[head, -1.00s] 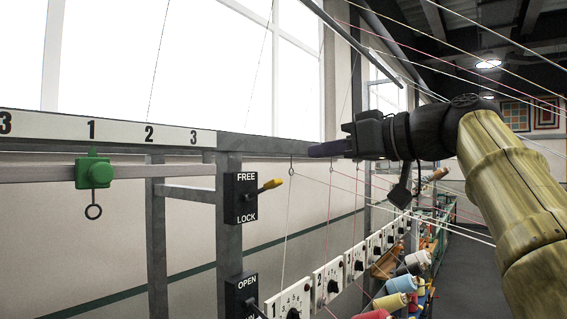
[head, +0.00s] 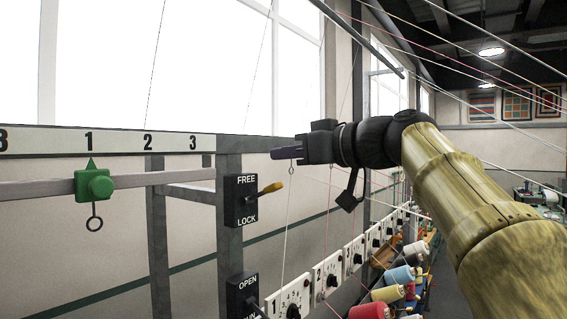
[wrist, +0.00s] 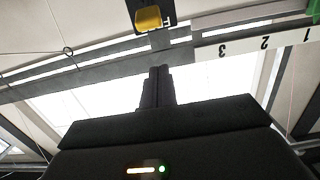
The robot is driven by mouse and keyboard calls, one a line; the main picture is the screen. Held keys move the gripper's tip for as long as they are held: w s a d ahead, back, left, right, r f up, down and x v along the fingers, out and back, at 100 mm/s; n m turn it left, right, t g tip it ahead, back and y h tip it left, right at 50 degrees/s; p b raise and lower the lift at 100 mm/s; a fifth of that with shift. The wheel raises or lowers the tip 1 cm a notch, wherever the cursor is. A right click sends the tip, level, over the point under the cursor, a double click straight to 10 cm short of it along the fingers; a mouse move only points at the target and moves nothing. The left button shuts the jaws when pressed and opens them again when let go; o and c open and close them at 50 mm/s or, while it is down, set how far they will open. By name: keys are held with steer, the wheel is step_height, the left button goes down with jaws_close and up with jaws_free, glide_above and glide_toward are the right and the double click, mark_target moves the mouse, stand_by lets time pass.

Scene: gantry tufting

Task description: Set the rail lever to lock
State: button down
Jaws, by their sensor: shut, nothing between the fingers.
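The rail lever (head: 270,188) has a yellow handle on a black plate (head: 240,214) marked FREE at the top and LOCK at the bottom. The handle sticks out to the right, tilted slightly up, between the two words. The lever also shows at the top of the wrist view (wrist: 148,19), which is upside down. My gripper (head: 274,154) is shut and empty, pointing left. In the head view it appears above the lever, apart from it. In the wrist view its fingertips (wrist: 158,70) point towards the lever with a gap between.
A second black plate (head: 242,294) marked OPEN sits below on the same grey post. A green slider (head: 95,185) sits on the rail at 1. Numbered dials (head: 290,300) and coloured yarn cones (head: 387,293) line the lower right. Thin yarns cross the space around my arm.

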mark_target(262, 193)
steer(key=shift+w+a+f+p, duration=0.5)
steer(key=shift+w+a+f, duration=0.15)
steer(key=shift+w+a, duration=0.2)
steer(key=shift+s+d+f+p, duration=0.2)
steer(key=shift+s+d+f, duration=0.1)
steer(key=shift+f, duration=0.4)
steer(key=shift+s+d+f+p, duration=0.15)
steer(key=shift+s+d+f, duration=0.1)
steer(key=shift+f, duration=0.4)
steer(key=shift+f+b, duration=0.15)
steer(key=shift+b, duration=0.35)
